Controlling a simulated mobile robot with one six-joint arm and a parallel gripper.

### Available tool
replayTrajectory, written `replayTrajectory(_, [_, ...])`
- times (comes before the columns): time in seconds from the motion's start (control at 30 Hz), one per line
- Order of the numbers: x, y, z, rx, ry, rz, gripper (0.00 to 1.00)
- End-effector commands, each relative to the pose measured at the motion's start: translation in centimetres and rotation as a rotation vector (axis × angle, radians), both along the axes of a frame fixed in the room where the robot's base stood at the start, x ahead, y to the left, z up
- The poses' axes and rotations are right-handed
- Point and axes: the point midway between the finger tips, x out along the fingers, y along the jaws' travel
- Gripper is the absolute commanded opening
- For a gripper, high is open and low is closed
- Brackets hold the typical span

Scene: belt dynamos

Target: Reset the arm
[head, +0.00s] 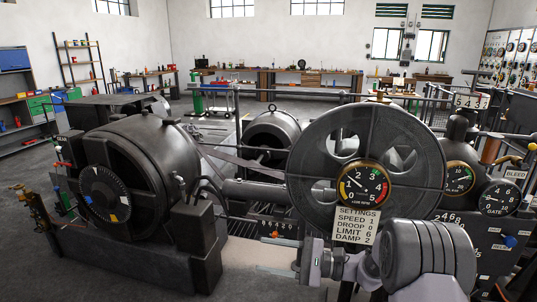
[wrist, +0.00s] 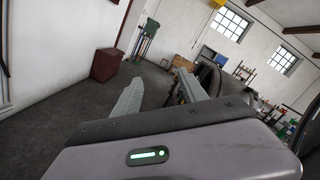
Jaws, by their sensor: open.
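My gripper (head: 296,258) is at the lower middle of the head view, in front of the large flywheel. In the wrist view its two fingers (wrist: 155,102) stand apart with nothing between them. My arm's ribbed grey links fill the lower right of the head view. A white settings plate (head: 357,226) reading speed 1, droop 0, limit 6, damp 2 is just behind my arm. A round gauge (head: 363,184) with coloured bands is above the plate.
A black dynamo (head: 130,180) with a dial (head: 104,194) stands at left. A large flywheel (head: 320,130) is behind the plate. Gauges, one marked gate (head: 499,198), are at right. The wrist view shows open floor (wrist: 60,125) and a reddish-brown cabinet (wrist: 106,65) by the wall.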

Motion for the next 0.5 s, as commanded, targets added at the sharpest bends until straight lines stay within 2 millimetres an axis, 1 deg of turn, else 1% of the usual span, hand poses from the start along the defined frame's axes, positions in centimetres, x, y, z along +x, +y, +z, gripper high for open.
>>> replayTrajectory(0.03, [-3.4,1.5,2.8,-0.13,-0.038,0.082,0.5])
replayTrajectory(0.07, [-5.7,2.2,3.8,-0.224,-0.056,0.132,0.5])
replayTrajectory(0.1, [-8.9,2.6,4.8,-0.351,-0.085,0.186,0.5])
replayTrajectory(0.13, [-11.2,2.6,5.4,-0.449,-0.109,0.219,0.5])
replayTrajectory(0.17, [-13.5,2.5,5.8,-0.547,-0.138,0.245,0.5])
replayTrajectory(0.2, [-16.4,1.9,6.1,-0.679,-0.179,0.267,0.5])
replayTrajectory(0.23, [-18.4,1.2,6.2,-0.777,-0.214,0.276,0.5])
replayTrajectory(0.27, [-20.3,0.4,6.2,-0.874,-0.253,0.278,0.5])
replayTrajectory(0.3, [-22.5,-1.0,6.1,-1.0,-0.307,0.268,0.5])
replayTrajectory(0.37, [-25.1,-3.2,6.0,-1.172,-0.395,0.236,0.5])
replayTrajectory(0.4, [-26.4,-4.6,5.9,-1.27,-0.452,0.206,0.5])
replayTrajectory(0.5, [-28.3,-7.5,5.9,-1.454,-0.577,0.122,0.5])
